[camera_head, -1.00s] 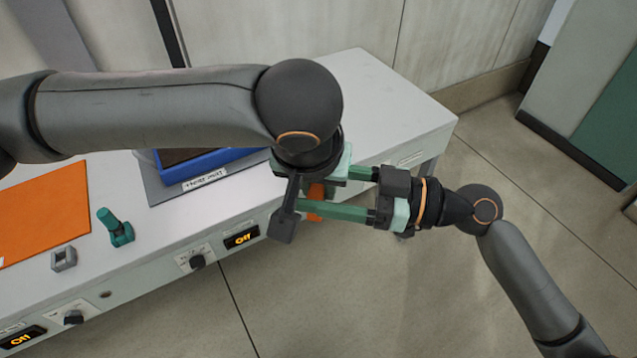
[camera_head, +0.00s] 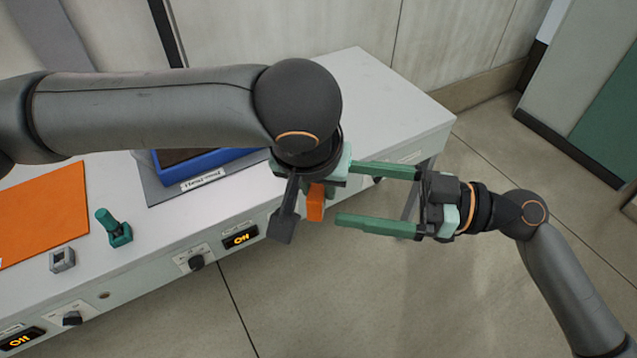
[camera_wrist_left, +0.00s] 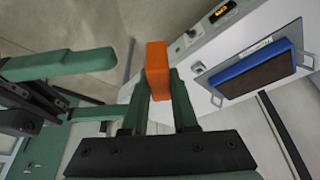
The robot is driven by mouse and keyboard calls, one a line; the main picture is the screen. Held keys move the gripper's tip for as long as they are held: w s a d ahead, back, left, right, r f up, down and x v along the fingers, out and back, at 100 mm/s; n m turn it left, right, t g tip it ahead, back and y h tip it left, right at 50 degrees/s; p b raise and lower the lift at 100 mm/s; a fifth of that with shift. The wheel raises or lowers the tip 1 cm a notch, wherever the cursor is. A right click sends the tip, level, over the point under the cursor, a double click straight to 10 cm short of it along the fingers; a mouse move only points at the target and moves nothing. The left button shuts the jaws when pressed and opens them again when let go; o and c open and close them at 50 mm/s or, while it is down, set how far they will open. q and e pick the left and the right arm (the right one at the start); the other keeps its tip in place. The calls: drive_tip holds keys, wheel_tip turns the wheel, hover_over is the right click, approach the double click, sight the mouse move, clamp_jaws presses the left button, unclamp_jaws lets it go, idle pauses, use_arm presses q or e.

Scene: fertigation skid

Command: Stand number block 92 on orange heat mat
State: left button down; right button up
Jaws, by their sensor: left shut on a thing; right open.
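An orange block (camera_head: 315,203) is held in my left gripper, out past the bench's front edge. No number on it can be read. In the left wrist view the orange block (camera_wrist_left: 157,70) sits between the fingertips of my left gripper (camera_wrist_left: 160,95), which is shut on it. In the head view my wrist hides most of those fingers. My right gripper (camera_head: 348,193) is open and empty, its fingers pointing left at the block and apart from it. The orange heat mat (camera_head: 40,215) lies flat on the bench at the left, with its visible part bare.
A blue tray (camera_head: 195,172) lies farther back, partly under my left arm. Knobs and displays line the bench's front face (camera_head: 195,262).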

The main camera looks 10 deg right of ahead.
drive_tip(key=v, duration=0.5)
drive_tip(key=w+d+f+m+t+h, duration=0.15)
drive_tip(key=f+m+h, duration=0.35)
drive_tip(key=f, duration=0.7)
drive_tip(key=w+d+f+m+t+h, duration=0.15)
drive_tip(key=f+m+h, duration=0.25)
drive_tip(key=f, duration=0.7)
drive_tip(key=s+a+f+m+h, duration=0.2)
drive_tip(key=s+f+h, duration=0.3)
drive_tip(key=f, duration=0.8)
drive_tip(key=s+a, duration=0.1)
drive_tip(key=s, duration=0.2)
drive_tip(key=shift+s+m, duration=0.15)
drive_tip(key=shift+m, duration=0.25)
drive_tip(key=shift+f, duration=0.1)
